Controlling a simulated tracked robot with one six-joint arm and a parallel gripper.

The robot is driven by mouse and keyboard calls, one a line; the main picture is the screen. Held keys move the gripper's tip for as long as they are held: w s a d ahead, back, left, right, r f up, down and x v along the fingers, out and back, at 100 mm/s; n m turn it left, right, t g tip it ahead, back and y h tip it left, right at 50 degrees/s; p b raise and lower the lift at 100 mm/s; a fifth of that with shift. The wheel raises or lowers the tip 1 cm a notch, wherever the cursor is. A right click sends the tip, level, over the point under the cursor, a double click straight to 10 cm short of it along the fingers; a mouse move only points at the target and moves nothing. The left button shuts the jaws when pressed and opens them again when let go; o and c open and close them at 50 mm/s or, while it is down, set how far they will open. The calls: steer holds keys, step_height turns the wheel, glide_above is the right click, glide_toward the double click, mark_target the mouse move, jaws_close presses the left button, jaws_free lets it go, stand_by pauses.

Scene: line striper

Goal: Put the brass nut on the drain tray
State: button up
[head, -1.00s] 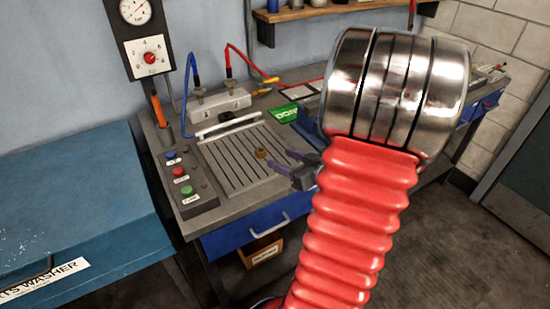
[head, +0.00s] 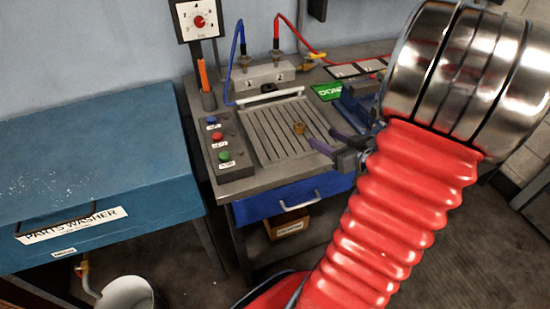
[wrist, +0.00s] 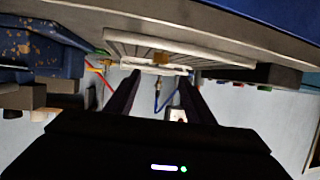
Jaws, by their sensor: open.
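The small brass nut (head: 299,128) appears to sit on the right part of the grey slotted drain tray (head: 262,143). My gripper (head: 319,139) is open and empty, with its two dark fingers just right of the nut and apart from it. In the upside-down wrist view, the nut (wrist: 160,57) shows against the tray (wrist: 205,53), between and beyond the fingertips (wrist: 159,74). The nut's underside is too small to make out.
A button box (head: 222,145) stands left of the tray. A block with blue and red hoses (head: 265,76) stands behind it. A blue vise-like tool (head: 360,103) is to the right, partly hidden by my arm. A blue parts washer (head: 95,165) stands at left.

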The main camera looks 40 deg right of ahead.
steer(key=shift+w, duration=0.1)
steer(key=shift+w+r, duration=0.2)
steer(key=shift+w, duration=0.05)
steer(key=w+a+r+g+h, duration=0.4)
steer(key=w+a+r, duration=0.2)
steer(key=a+r, duration=0.3)
steer(key=s+a+g+y, duration=0.1)
steer(key=s+a, duration=0.3)
steer(key=a, duration=0.4)
steer(key=s+a+r+n+g+y, duration=0.1)
steer(key=s+a+y, duration=0.2)
steer(key=a, duration=0.6)
steer(key=s+a+g+y, duration=0.1)
steer(key=s+a+g, duration=0.1)
steer(key=s+a, duration=0.3)
steer(key=a, duration=0.4)
steer(key=shift+s+r+y, duration=0.15)
steer(key=shift+r+y, duration=0.2)
steer(key=shift+y, duration=0.05)
steer(key=shift+c, duration=0.3)
